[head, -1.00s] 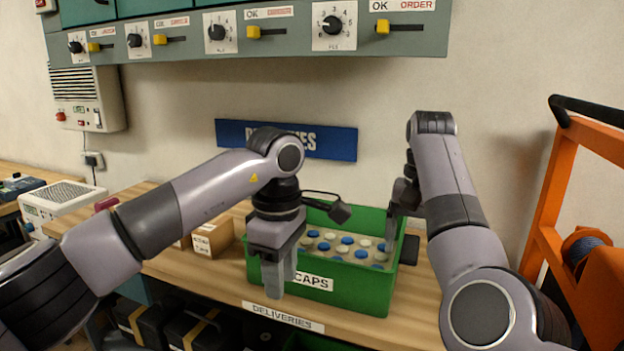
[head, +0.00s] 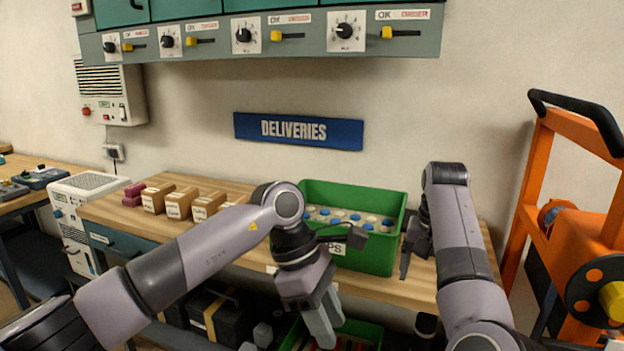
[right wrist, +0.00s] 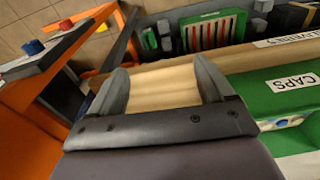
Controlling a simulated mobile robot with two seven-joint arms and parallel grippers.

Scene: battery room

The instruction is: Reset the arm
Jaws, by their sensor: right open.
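My left gripper (head: 322,318) hangs in front of the bench in the head view, pointing down, below the front of the green caps bin. Its jaws show from the side, so I cannot tell whether they are open. My right gripper (head: 405,262) is just right of the green bin, over the bench. In the right wrist view my right gripper (right wrist: 168,82) has its two fingers spread, with only bare wooden bench between them. The green caps bin (head: 375,260) holds several blue and white caps, and its label is partly covered by my left arm.
The wooden bench (head: 125,215) carries several small cardboard boxes (head: 178,203) at left. A green crate (head: 365,330) and black cases (head: 228,318) sit below. An orange cart (head: 585,240) stands at right. Cabinets with knobs (head: 345,31) hang above.

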